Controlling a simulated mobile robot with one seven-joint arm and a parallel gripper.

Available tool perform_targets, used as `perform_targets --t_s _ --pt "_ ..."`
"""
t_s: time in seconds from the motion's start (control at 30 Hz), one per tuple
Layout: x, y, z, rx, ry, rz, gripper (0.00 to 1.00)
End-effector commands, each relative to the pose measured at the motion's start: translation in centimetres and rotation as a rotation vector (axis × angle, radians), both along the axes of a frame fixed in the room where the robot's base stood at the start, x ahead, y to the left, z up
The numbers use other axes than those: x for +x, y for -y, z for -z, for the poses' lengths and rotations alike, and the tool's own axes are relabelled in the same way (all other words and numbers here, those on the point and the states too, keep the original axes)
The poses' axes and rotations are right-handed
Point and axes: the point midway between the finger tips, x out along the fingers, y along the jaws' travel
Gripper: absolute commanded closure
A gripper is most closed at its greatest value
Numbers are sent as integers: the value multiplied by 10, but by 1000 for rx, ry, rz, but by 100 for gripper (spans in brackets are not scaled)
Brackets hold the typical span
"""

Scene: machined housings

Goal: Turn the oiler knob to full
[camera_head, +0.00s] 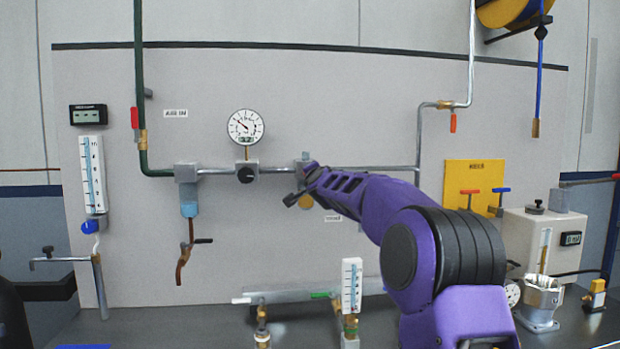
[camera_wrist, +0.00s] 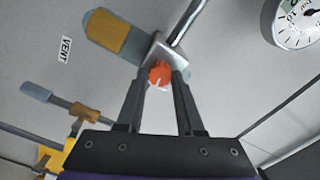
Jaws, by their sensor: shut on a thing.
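The oiler is a grey block (camera_wrist: 152,50) on the pipe with an amber bowl (camera_wrist: 108,36); the bowl also shows below my gripper in the head view (camera_head: 306,202). Its orange-red knob (camera_wrist: 159,70) carries a white pointer mark, directed toward the lower edge of the wrist picture. My gripper (camera_wrist: 161,79) is shut on this knob, one dark finger on each side. In the head view my gripper (camera_head: 302,184) is in front of the oiler and hides the knob and much of the block.
A dial gauge (camera_head: 245,127) and a regulator with a black knob (camera_head: 246,174) are left of the oiler. A filter with a blue bowl (camera_head: 189,208) hangs farther left. A yellow panel (camera_head: 473,185) with red and blue handles is at right. A "VENT" label (camera_wrist: 65,49) is nearby.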

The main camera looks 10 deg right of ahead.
Motion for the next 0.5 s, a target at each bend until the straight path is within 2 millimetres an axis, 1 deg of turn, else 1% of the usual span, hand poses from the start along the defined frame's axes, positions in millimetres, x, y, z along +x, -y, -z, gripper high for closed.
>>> perform_targets --t_s 0.5 --pt "0 0 1 492 0 -1 100"
